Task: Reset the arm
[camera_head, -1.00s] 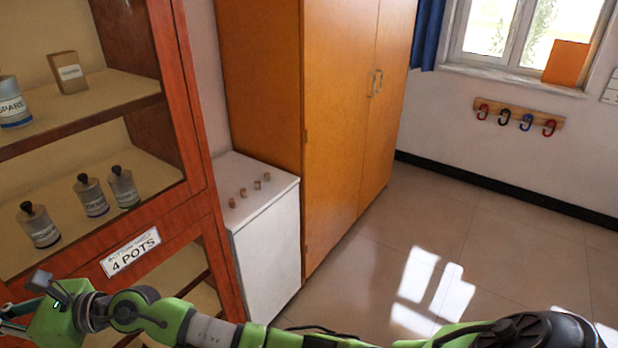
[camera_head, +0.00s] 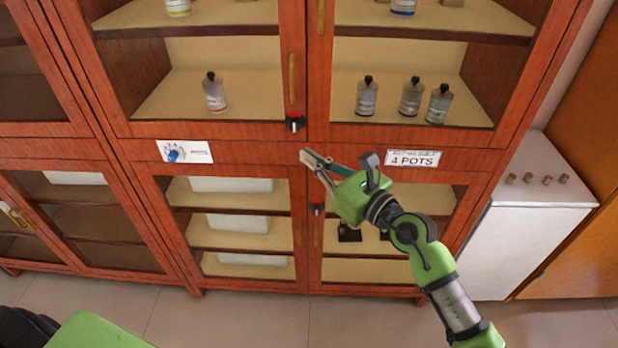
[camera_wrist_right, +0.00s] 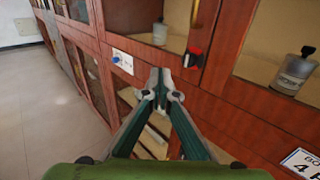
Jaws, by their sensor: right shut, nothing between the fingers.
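My right arm, green and grey, comes in from the lower right of the head view. Its gripper (camera_head: 308,158) is shut and empty in front of the red-brown cabinet's middle rail. In the right wrist view the gripper (camera_wrist_right: 160,82) shows its two fingertips together, with nothing between them. I cannot tell whether it touches the cabinet. My left gripper is not in view; a green part of mine shows at the lower left.
The glazed cabinet (camera_head: 240,131) fills most of the view. Its shelves hold several bottles, such as one at left (camera_head: 214,92). A white cabinet (camera_head: 530,245) stands right. Floor in front is clear.

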